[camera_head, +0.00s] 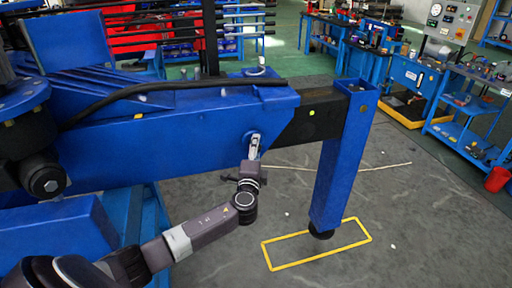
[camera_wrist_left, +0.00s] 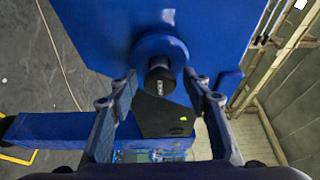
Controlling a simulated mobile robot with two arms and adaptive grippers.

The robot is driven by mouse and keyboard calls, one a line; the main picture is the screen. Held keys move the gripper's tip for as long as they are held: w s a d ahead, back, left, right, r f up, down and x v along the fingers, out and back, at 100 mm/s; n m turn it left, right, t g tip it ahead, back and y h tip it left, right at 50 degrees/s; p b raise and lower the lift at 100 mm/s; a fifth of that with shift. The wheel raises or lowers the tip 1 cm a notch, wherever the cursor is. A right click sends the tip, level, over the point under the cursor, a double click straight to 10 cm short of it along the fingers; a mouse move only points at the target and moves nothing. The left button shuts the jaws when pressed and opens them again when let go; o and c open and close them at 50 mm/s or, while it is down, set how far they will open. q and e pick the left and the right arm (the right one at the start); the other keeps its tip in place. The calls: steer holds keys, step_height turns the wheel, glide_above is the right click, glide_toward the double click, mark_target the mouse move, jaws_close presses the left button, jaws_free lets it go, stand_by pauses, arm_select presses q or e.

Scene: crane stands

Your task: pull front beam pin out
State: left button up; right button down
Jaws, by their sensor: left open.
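The front beam pin (camera_wrist_left: 160,78) shows in the left wrist view as a short dark knob in a round blue collar (camera_wrist_left: 158,47) on the side of the blue beam. My left gripper (camera_wrist_left: 160,88) is open, with one finger on each side of the knob. A gap shows between each finger and the knob. The black inner beam (camera_head: 318,117) sticks out there. My right gripper is not in view.
A blue leg (camera_head: 343,160) hangs from the end of the inner beam, above a yellow floor outline (camera_head: 318,246). A black hose (camera_head: 170,88) runs along the beam's top. Blue workbenches (camera_head: 415,72) stand at the right. The grey floor between is mostly clear.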

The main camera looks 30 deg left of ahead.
arm_select(q)
steer(key=shift+w+a, duration=0.15)
steer(key=shift+w, duration=0.15)
steer(key=shift+c, duration=0.4)
jaws_close()
